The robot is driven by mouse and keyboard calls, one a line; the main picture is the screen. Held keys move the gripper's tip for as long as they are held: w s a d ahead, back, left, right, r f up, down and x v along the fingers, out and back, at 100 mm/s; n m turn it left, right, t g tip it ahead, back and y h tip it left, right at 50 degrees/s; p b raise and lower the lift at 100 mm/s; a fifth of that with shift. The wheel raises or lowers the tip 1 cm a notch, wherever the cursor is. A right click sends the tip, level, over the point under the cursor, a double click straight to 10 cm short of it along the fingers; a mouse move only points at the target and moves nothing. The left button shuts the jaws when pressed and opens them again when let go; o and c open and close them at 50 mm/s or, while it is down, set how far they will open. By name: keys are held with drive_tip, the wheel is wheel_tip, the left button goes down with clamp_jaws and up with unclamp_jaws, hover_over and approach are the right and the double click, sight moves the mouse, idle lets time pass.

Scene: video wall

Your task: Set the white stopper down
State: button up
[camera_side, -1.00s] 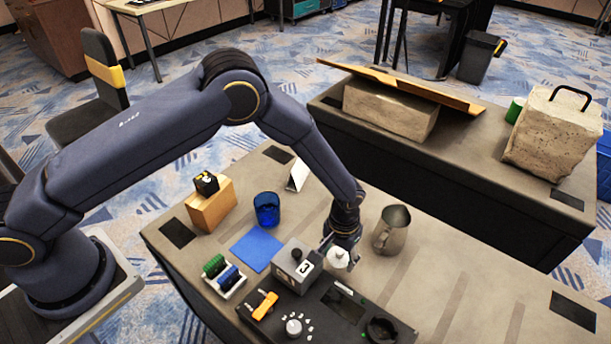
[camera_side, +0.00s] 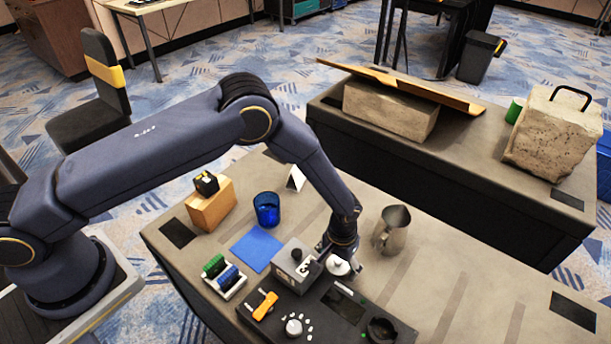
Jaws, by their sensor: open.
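The white stopper (camera_side: 338,265) sits low beside the grey box marked 3 (camera_side: 297,265), at the back edge of the dark control panel (camera_side: 345,305). I cannot tell exactly what is under it. My gripper (camera_side: 338,253) is open and right above and behind the stopper, with its fingers close to it. The fingertips are small and partly hidden, so I cannot tell whether they touch it.
A metal pitcher (camera_side: 393,230) stands close to the right of my gripper. A blue cup (camera_side: 267,209), a blue square (camera_side: 257,249) and a tray of coloured spools (camera_side: 224,277) lie left.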

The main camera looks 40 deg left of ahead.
wheel_tip(320, 180, up, 12)
wheel_tip(320, 180, up, 15)
drive_tip(key=t, duration=0.1)
hover_over(338, 260)
drive_tip(key=a, duration=0.8)
drive_tip(key=s+a+r+t, duration=0.3)
drive_tip(key=s+a+r, duration=0.8)
drive_tip(key=r, duration=0.2)
drive_tip(key=shift+a+r+h, duration=0.2)
drive_tip(key=shift+r+h, duration=0.05)
drive_tip(key=shift+h, duration=0.05)
drive_tip(key=shift+t, duration=0.8)
drive_tip(key=s+a, duration=0.1)
drive_tip(key=s, duration=0.2)
drive_tip(key=s+a, duration=0.2)
drive_tip(key=s, duration=0.1)
drive_tip(key=s+a+r, duration=0.1)
drive_tip(key=s, duration=0.2)
drive_tip(key=shift+s+a+r, duration=0.1)
drive_tip(key=shift+a, duration=0.1)
drive_tip(key=shift+c, duration=0.2)
drive_tip(key=shift+s+a, duration=0.1)
drive_tip(key=shift+s, duration=0.15)
drive_tip(key=shift+c, duration=0.9)
drive_tip(key=c, duration=0.4)
drive_tip(key=shift+c, duration=0.2)
